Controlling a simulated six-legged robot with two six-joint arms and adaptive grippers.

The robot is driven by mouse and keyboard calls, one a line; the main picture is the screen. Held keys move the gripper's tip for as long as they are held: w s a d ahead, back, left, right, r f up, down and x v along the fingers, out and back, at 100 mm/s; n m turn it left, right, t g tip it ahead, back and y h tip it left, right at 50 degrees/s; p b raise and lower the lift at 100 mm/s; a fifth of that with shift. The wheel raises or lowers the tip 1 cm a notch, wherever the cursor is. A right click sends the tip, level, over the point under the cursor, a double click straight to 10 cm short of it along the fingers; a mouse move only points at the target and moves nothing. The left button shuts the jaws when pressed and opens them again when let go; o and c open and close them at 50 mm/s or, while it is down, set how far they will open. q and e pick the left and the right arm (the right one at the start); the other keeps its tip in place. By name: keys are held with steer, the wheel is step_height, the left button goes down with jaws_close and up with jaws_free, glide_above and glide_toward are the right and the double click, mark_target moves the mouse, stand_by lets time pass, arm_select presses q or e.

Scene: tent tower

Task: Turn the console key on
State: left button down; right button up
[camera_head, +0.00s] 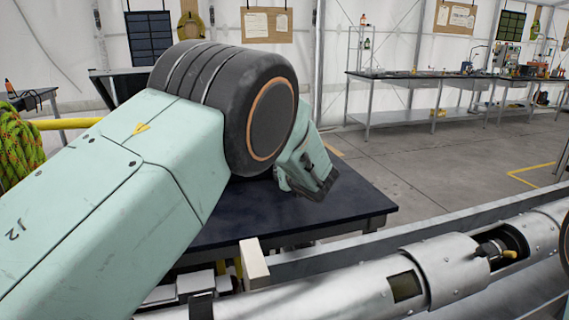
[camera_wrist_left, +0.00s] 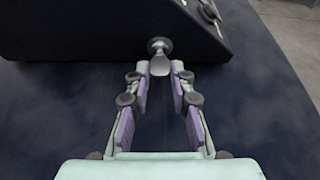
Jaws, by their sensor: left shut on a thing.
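In the left wrist view, the console (camera_wrist_left: 85,35) is a dark box with a sloped edge on the dark table. The metal key (camera_wrist_left: 159,65) sticks out of its near face from a round lock (camera_wrist_left: 159,45). My left gripper (camera_wrist_left: 159,72) is shut on the key, with a fingertip at each side of its flat head. I cannot tell the key's exact angle. In the head view, my left arm covers the console, the key and my left fingertips. My right gripper is in neither view.
The dark blue table (camera_head: 345,198) is bare to the right of my left arm. A large silver cylinder (camera_head: 345,292) with open hatches lies along the front. A long bench (camera_head: 420,77) with tools stands against the far tent wall.

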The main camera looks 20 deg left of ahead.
arm_select(q)
steer(key=shift+r+p, duration=0.1)
steer(key=shift+p, duration=0.4)
steer(key=c, duration=1.4)
jaws_free()
steer(key=shift+w, duration=0.1)
steer(key=shift+c, duration=0.2)
step_height(320, 180, up, 10)
steer(key=shift+f, duration=0.2)
